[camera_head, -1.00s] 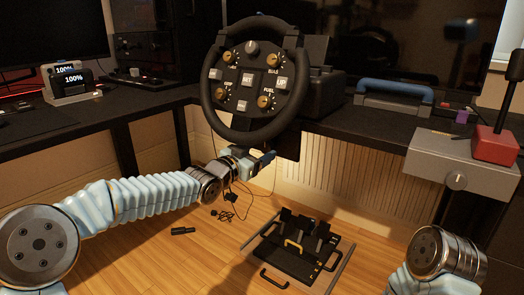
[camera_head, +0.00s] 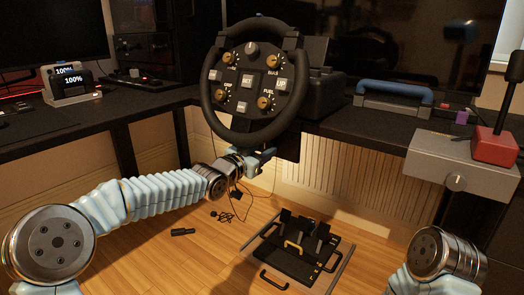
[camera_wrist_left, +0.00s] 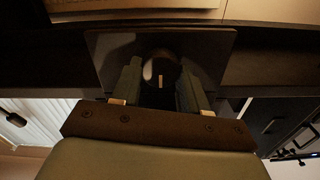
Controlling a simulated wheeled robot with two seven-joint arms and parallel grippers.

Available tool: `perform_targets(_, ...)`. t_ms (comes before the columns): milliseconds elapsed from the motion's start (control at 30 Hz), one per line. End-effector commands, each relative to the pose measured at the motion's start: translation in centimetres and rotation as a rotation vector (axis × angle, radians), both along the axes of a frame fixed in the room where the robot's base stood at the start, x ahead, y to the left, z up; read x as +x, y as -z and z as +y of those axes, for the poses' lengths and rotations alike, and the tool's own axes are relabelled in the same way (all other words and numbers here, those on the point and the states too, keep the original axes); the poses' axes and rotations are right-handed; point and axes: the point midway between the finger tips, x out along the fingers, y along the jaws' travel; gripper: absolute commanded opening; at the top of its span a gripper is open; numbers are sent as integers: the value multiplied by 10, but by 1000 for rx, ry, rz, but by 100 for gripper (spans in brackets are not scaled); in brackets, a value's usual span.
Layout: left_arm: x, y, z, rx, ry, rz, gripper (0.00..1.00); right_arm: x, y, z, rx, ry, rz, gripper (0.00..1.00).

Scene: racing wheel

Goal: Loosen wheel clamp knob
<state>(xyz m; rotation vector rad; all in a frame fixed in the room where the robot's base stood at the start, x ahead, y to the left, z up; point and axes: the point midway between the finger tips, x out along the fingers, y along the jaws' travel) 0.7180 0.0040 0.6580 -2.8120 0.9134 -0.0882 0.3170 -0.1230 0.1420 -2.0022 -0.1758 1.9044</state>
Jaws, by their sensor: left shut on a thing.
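The black racing wheel (camera_head: 206,100) with its buttons and dials is mounted at the desk's front edge in the head view. My left gripper (camera_head: 262,158) is below the wheel, under the desk edge. In the left wrist view, my left gripper (camera_wrist_left: 160,88) has its two fingers on either side of a dark round knob (camera_wrist_left: 160,70) with a pale line mark that stands upright. It is shut on this knob. The knob sits in front of a dark square plate (camera_wrist_left: 112,52). The knob is hidden in the head view. My right gripper is out of view.
The black desk (camera_head: 370,124) runs along the back. A grey box (camera_head: 462,172) with a red-based lever (camera_head: 494,146) juts out at the right. A pedal set (camera_head: 292,262) stands on the wooden floor below. A small black item (camera_head: 183,231) and loose cables lie on the floor.

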Motion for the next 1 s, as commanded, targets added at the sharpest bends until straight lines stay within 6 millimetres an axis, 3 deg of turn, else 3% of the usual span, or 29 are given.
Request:
perform_targets(367, 0, -1, 1, -117, 0, 85, 13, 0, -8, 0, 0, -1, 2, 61)
perform_targets(1000, 2, 2, 3, -595, -1, 432, 13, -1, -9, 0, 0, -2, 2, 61)
